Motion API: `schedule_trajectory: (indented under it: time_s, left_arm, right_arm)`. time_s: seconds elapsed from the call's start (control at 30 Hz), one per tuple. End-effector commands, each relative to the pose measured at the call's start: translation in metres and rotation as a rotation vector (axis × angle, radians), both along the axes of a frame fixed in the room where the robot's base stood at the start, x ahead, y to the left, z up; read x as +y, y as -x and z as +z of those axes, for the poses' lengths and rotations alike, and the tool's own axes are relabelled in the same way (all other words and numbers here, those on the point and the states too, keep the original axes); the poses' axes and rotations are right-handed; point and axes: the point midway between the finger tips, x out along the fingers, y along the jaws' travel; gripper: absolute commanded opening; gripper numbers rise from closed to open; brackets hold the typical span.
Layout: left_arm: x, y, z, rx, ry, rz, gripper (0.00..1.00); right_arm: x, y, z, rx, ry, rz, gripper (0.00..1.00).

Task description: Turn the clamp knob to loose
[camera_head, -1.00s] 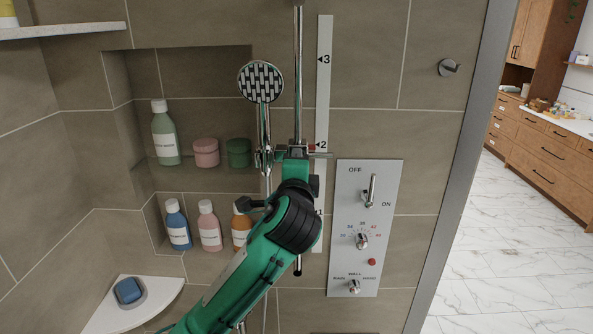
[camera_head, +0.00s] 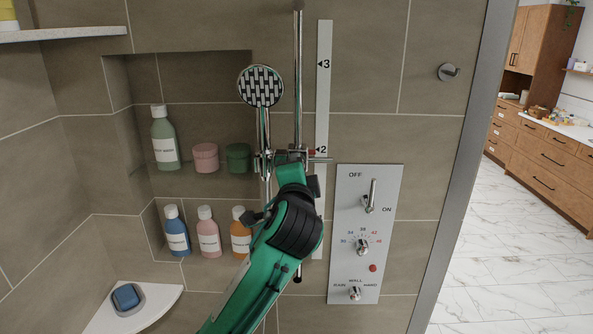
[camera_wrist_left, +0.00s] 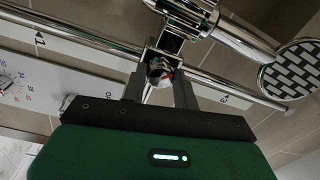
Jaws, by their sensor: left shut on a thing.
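The chrome clamp (camera_head: 265,158) sits on the vertical slide rail (camera_head: 298,80), level with the 2 mark on the white scale strip (camera_head: 323,100). It carries the hand shower (camera_head: 261,86). My left gripper (camera_head: 292,163) is at the clamp and hides its front in the head view. In the left wrist view, the round chrome clamp knob (camera_wrist_left: 160,72) sits between the two dark fingers of my left gripper (camera_wrist_left: 160,85), which is shut on it. The clamp body (camera_wrist_left: 186,14) shows just beyond. I cannot read the knob's turn position. My right gripper is in neither view.
The control panel (camera_head: 366,235), with lever and knobs, is on the wall just right of my left arm. A niche on the left holds several bottles and two jars (camera_head: 206,157). A corner shelf (camera_head: 150,305) bears a blue soap (camera_head: 125,296).

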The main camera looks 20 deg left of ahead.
Motion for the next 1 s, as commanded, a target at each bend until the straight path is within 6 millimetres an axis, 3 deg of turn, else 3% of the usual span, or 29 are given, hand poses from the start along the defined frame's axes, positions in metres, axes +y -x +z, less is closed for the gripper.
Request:
schedule_trajectory:
  time_s: [0.03,0.13,0.53,0.67,1.0]
  left_arm:
    - [0.000,0.000,0.000,0.000,0.001,0.000,0.34]
    - [0.000,0.000,0.000,0.000,0.000,0.000,0.51]
    - [-0.003,0.008,-0.001,-0.003,0.000,-0.002,0.51]
    - [-0.009,0.029,-0.005,-0.003,0.002,-0.003,0.51]
    - [-0.030,0.102,-0.007,-0.004,0.003,-0.004,0.51]
  right_arm:
    - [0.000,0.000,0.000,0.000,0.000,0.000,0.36]
    - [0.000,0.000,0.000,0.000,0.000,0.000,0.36]
    - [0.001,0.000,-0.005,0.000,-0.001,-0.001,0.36]
    - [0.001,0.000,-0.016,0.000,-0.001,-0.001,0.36]
    - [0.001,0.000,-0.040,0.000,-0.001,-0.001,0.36]
